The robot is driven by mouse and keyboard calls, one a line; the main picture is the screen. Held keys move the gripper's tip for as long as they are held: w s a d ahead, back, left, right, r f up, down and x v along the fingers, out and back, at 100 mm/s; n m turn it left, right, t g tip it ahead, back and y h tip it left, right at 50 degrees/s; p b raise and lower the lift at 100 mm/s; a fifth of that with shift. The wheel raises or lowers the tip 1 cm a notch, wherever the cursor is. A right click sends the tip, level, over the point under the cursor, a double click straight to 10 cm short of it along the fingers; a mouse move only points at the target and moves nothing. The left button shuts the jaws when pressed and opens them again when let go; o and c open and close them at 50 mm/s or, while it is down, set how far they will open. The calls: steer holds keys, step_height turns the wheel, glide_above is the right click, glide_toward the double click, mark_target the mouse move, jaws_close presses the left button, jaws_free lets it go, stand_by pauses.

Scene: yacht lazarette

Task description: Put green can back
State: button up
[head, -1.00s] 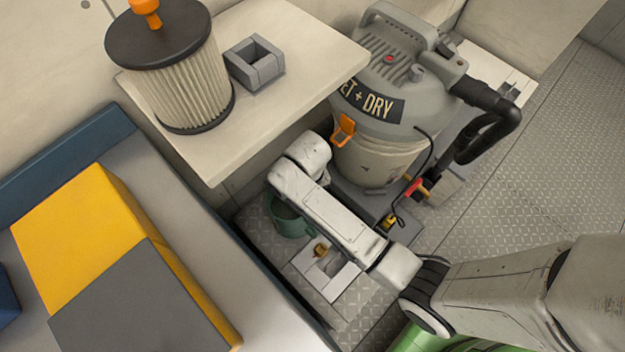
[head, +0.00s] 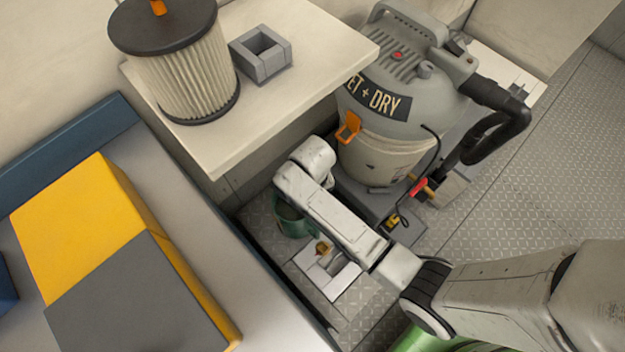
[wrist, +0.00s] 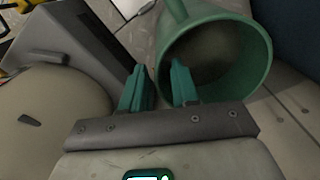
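The green can (head: 292,222) is low on the patterned floor, under the shelf's edge and partly hidden by my arm in the head view. In the wrist view the green can (wrist: 215,50) shows its round open mouth and a handle-like bar at the top. My gripper (wrist: 160,78) has two teal fingers with a gap between them. The can's near rim lies at this gap, with the right finger over the mouth and the left finger outside. I cannot tell whether they touch it. The head view hides the fingers.
A wet-and-dry vacuum (head: 395,110) with a black hose stands right of the can. The cream shelf (head: 300,100) holds a pleated filter (head: 185,70) and a grey square holder (head: 262,55). A yellow-grey block (head: 100,225) is left.

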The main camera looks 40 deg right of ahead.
step_height(320, 180, up, 12)
steer(key=p, duration=0.3)
steer(key=s+d+r+n, duration=0.1)
steer(key=s+r+n, duration=0.1)
steer(key=s, duration=0.6)
steer(key=s+d+r+n+t, duration=0.1)
steer(key=s+d+r+n, duration=0.1)
steer(key=s, duration=0.6)
steer(key=shift+d+r, duration=0.25)
steer(key=shift+d, duration=0.05)
steer(key=shift+s, duration=0.1)
step_height(320, 180, up, 9)
steer(key=p, duration=0.9)
steer(key=shift+f, duration=0.15)
